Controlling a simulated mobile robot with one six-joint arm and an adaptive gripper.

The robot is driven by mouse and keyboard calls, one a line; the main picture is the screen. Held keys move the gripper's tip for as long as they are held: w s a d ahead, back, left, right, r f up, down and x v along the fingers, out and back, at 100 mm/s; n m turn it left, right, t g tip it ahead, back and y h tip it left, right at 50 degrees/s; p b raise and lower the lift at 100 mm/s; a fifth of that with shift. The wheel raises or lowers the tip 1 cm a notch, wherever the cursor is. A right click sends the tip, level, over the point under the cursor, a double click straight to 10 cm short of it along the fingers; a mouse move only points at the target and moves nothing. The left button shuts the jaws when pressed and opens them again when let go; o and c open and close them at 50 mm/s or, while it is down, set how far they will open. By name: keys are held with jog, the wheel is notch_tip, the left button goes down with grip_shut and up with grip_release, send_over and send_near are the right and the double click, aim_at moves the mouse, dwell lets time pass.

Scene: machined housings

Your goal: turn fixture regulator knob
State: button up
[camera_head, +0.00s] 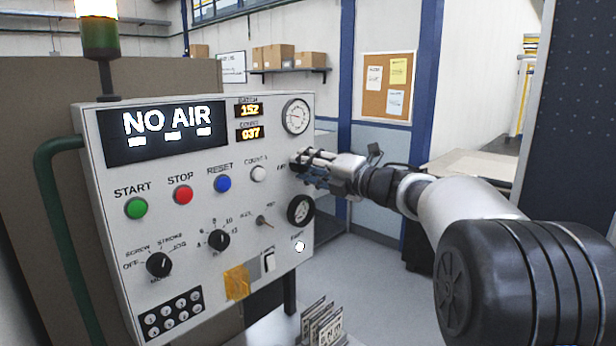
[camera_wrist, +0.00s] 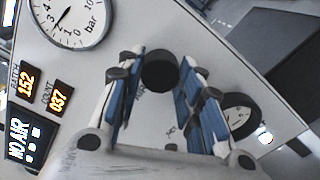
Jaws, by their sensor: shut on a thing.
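The control panel (camera_head: 75,180) faces me on the left, its screen (camera_head: 165,132) reading "NO AIR". In the wrist view a round black regulator knob (camera_wrist: 160,72) sits on the panel between my gripper's blue fingers. My gripper (camera_head: 299,161) is at the panel's right side, below the pressure gauge, shut on the knob.
A black-rimmed dial (camera_head: 300,210) sits just below my gripper, with a lit white button (camera_head: 299,246) under it. Start, stop and reset buttons (camera_head: 183,194) and black selector knobs (camera_head: 159,264) are to the left. A bench (camera_head: 490,168) stands behind my arm.

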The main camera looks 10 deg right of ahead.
jog(key=shift+n+b, duration=0.4)
jog(key=shift+n, duration=0.2)
jog(key=o, duration=1.1)
jog(key=v, duration=1.2)
jog(key=shift+r, duration=0.1)
